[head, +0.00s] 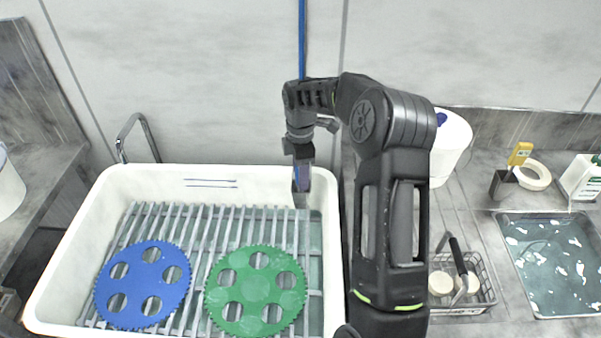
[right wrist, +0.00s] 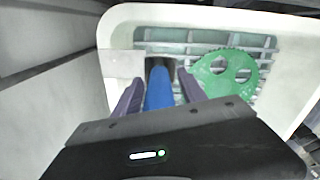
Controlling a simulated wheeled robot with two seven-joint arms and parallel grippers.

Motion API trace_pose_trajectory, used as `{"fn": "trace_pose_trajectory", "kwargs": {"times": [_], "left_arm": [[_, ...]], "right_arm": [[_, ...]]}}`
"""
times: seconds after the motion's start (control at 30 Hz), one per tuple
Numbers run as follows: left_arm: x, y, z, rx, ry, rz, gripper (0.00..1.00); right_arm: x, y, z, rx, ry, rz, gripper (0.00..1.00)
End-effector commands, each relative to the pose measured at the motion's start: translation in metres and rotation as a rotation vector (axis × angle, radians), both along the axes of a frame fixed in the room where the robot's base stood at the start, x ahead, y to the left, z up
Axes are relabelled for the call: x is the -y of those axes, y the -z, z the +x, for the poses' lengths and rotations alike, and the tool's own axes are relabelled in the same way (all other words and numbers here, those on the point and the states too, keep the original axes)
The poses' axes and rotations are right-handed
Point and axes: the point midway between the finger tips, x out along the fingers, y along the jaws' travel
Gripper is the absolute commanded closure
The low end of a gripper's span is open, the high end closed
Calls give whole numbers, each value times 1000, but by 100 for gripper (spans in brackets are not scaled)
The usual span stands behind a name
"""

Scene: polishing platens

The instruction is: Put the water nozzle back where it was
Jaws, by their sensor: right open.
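The water nozzle's blue hose (head: 302,40) comes down from above and passes behind my right arm. In the right wrist view the blue nozzle body (right wrist: 159,92) lies between the two purple fingers, with a dark end pointing toward the basin. My right gripper (head: 301,188) points down at the back right of the white basin. Its fingers (right wrist: 157,95) are open, one on each side of the nozzle; I cannot tell whether either touches it. In the head view the gripper hides most of the nozzle. My left gripper is not in view.
The white basin (head: 70,240) holds a slatted rack with a blue disc (head: 143,284) and a green disc (head: 255,290). A faucet (head: 137,135) stands behind it. Right of my arm are a wire basket (head: 478,292), a white container (head: 450,145) and a water tray (head: 555,260).

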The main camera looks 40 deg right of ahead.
Motion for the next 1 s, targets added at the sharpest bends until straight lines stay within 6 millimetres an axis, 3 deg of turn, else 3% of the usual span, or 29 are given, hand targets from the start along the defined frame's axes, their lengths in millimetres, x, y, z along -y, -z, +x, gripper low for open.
{"fn": "trace_pose_trajectory", "kwargs": {"times": [0.37,0.6,0.77,1.0], "left_arm": [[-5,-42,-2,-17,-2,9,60],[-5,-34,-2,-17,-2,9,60],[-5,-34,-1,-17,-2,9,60],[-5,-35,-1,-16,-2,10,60]], "right_arm": [[0,-68,1,3,0,-1,51],[0,-106,1,5,-1,-2,51],[0,-119,1,1,-1,0,51],[0,-120,0,1,-1,0,51]]}}
